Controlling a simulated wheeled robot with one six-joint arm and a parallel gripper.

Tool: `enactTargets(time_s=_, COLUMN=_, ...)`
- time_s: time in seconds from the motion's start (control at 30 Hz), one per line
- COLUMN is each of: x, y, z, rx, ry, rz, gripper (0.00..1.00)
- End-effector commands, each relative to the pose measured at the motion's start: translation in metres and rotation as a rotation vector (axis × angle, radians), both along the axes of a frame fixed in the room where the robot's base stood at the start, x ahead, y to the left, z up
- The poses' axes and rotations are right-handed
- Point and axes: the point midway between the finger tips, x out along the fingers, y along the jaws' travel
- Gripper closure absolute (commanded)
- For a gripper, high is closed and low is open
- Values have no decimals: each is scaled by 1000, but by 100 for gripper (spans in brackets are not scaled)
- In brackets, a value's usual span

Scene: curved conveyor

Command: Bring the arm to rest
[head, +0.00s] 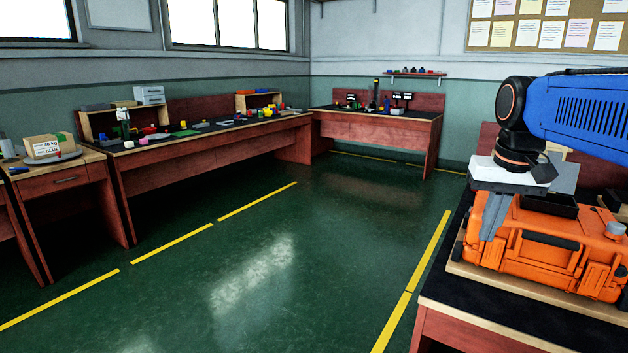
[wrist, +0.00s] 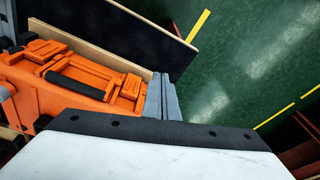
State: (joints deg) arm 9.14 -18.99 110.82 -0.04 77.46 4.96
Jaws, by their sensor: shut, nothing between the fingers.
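My gripper (head: 488,233) is at the right in the head view, below my blue arm, with its grey fingers pointing down. The fingers are together and empty. They overlap the left front of an orange case (head: 545,245) in the picture; whether they touch it I cannot tell. In the wrist view my gripper's fingers (wrist: 163,92) show shut beyond the pale wrist housing, with the orange case (wrist: 60,85) to their left and green floor to their right.
The case sits on a black-topped bench (head: 455,285) at the right. Long wooden workbenches (head: 210,150) with clutter line the left wall. Another bench (head: 375,122) stands at the back. The green floor between is clear.

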Motion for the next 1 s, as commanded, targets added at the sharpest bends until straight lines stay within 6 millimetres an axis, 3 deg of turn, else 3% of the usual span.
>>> enactTargets(time_s=0.3, x=-80, y=36, z=-68, rx=-22, ry=-99, rz=112, gripper=100)
enactTargets(time_s=0.6, x=-143, y=57, z=-143, rx=-38, ry=-187, rz=207, gripper=100)
enactTargets(time_s=0.8, x=-164, y=62, z=-172, rx=-43, ry=-219, rz=239, gripper=100)
enactTargets(time_s=1.0, x=-167, y=63, z=-177, rx=-45, ry=-225, rz=245, gripper=100)
